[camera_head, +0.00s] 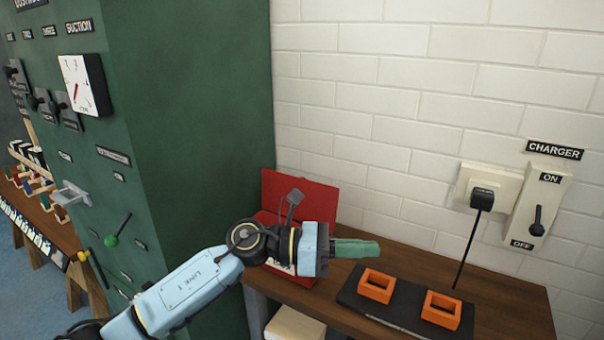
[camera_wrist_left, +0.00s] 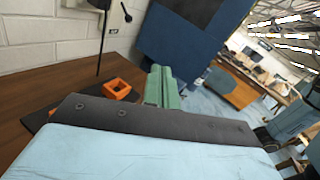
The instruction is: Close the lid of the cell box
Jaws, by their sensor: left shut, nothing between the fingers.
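The cell box is red, and its open lid (camera_head: 300,196) stands up against the white brick wall at the back of the wooden bench in the head view. The box's lower body (camera_head: 305,280) is mostly hidden behind my left arm. My left gripper (camera_head: 372,248) has green fingers, shut and empty, pointing right, in front of and to the right of the box. The shut fingers also show in the left wrist view (camera_wrist_left: 162,86). The wrist view does not show the box. My right gripper is not in view.
A black charger tray (camera_head: 400,322) with two orange square holders (camera_head: 376,286) lies on the bench (camera_head: 510,305) right of the gripper. A plug with a cable and a charger switch (camera_head: 538,220) are on the wall. A green panel cabinet (camera_head: 200,110) stands left.

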